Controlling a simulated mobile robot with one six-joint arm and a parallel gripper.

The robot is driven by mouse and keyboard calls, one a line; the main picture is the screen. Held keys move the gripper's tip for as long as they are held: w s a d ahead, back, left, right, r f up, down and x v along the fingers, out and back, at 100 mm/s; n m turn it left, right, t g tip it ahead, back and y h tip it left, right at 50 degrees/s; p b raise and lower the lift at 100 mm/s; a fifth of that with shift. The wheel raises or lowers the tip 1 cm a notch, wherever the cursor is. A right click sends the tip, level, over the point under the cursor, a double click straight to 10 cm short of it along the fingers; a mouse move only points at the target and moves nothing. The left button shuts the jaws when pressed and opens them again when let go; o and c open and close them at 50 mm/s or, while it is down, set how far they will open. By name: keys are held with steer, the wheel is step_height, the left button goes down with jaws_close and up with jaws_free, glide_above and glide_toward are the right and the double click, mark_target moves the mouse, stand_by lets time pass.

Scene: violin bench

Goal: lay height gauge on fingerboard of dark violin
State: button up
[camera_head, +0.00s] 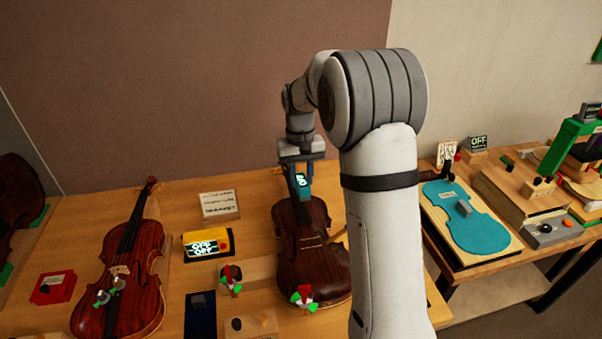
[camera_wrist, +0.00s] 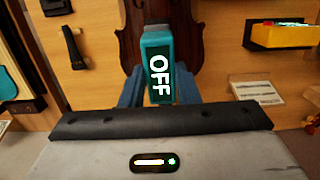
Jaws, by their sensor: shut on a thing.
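The dark violin (camera_head: 316,265) lies on the bench in the middle of the head view, partly hidden by my arm. My gripper (camera_head: 300,190) is over its neck end and shut on the height gauge (camera_head: 302,181), a small teal block with a lit display. In the wrist view the gauge (camera_wrist: 158,65) reads "OFF" and sits between the blue fingers of my gripper (camera_wrist: 158,90). Part of the dark violin's body (camera_wrist: 190,18) shows behind it. The gauge hides the fingerboard, and I cannot tell whether it touches it.
A redder violin (camera_head: 125,275) lies to the left. A yellow device (camera_head: 208,244) reading "OFF" and a written card (camera_head: 218,205) lie between the violins. A small clamp-like piece (camera_head: 304,297) is at the dark violin's lower end. A teal violin-shaped plate (camera_head: 465,225) lies right of my arm.

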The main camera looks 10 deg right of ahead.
steer(key=shift+f+b, duration=0.7)
steer(key=shift+f, duration=0.75)
stand_by(0.6)
steer(key=shift+f+b, duration=1.35)
steer(key=shift+f, duration=1.05)
steer(key=o, duration=1.1)
steer(key=shift+r, duration=0.1)
steer(key=shift+c, duration=0.2)
steer(key=r, duration=0.7)
steer(key=shift+w+r+b, duration=0.1)
steer(key=shift+w+b, duration=0.25)
steer(key=shift+w, duration=0.05)
steer(key=shift+r, duration=0.25)
